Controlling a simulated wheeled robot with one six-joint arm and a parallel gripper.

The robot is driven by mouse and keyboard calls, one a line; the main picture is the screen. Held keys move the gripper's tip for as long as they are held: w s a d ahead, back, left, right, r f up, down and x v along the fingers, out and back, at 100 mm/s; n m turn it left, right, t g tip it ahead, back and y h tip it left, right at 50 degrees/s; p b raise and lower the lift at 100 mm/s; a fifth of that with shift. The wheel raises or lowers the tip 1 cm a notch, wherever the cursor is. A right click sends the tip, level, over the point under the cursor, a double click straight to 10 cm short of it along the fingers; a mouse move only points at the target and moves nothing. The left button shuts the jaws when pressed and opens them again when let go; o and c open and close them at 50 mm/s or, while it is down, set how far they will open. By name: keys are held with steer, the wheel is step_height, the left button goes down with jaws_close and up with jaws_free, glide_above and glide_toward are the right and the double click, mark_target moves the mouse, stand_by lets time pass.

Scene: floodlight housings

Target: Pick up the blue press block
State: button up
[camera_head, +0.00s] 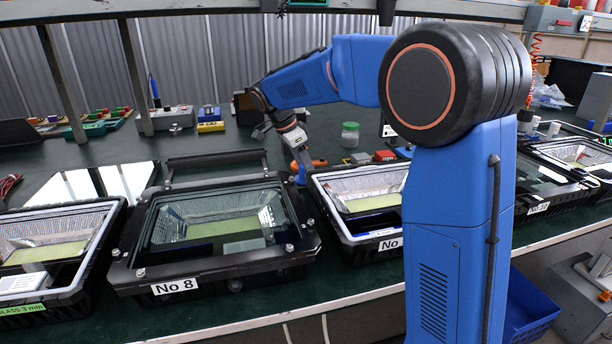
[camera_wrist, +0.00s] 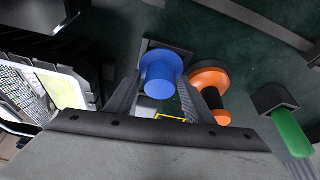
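The blue press block (camera_wrist: 160,74) is a round blue piece in the wrist view, with a dark square-edged part behind it. In the head view a small blue piece (camera_head: 299,176) shows just under my gripper, left of an orange piece. My gripper (camera_wrist: 160,88) points down at the block, with one grey finger on each side of it. The fingers are apart; no firm contact with the block can be made out. In the head view my gripper (camera_head: 303,160) is low over the bench, behind the housings.
An orange piece with a black end (camera_wrist: 210,85) stands close to the right finger. A green-handled piece (camera_wrist: 291,132) lies further right. Housing No 8 (camera_head: 215,272) and an open housing (camera_head: 352,254) stand in front. A green-lidded jar (camera_head: 350,135) stands behind.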

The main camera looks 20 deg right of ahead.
steer(key=c, duration=0.9)
steer(key=shift+r, duration=0.1)
step_height(320, 180, up, 10)
steer(key=shift+f, duration=0.1)
